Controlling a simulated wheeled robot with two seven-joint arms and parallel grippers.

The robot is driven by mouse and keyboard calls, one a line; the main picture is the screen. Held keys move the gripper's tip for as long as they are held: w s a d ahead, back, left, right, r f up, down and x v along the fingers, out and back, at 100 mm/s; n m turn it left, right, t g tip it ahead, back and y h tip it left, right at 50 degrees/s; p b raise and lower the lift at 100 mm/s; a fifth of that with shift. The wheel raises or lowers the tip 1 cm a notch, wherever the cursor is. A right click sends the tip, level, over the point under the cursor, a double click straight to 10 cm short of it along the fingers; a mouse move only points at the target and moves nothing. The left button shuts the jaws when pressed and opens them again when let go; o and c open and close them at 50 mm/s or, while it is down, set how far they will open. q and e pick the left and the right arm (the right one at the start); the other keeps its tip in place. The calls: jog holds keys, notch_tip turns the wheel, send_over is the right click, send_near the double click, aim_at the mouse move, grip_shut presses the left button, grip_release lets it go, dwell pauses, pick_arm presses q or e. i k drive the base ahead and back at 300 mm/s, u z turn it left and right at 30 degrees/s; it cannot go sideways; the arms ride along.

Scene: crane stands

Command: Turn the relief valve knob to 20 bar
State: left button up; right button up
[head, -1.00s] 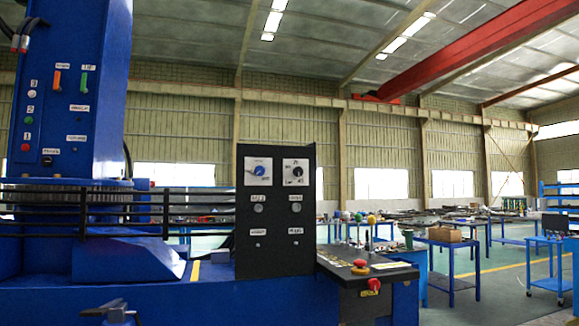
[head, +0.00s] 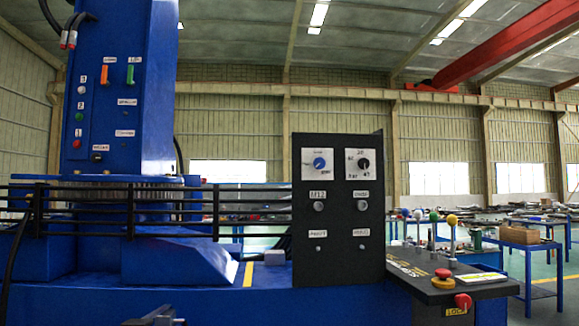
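A black control panel (head: 338,269) stands upright on the blue crane machine. Near its top right is a black knob (head: 364,163) on a white dial plate with small numbers and the word "bar". The numbers and the pointer are too small to read surely. To its left is a blue knob (head: 319,163) on a second white plate. I cannot tell from the labels which is the relief valve knob, but the bar scale is on the right plate. Neither of my grippers shows in the head view, and nothing touches either knob.
Black railings (head: 240,207) run left of the panel. To its right, a console carries a red emergency button (head: 443,274), a red lock switch (head: 463,301) and several ball-topped levers (head: 452,220). A blue column (head: 130,90) rises at left. Blue worktables (head: 520,255) stand behind at right.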

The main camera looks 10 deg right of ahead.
aim_at(363, 163)
jog(key=u, duration=0.05)
jog(key=i, duration=0.95)
jog(key=z, duration=0.5)
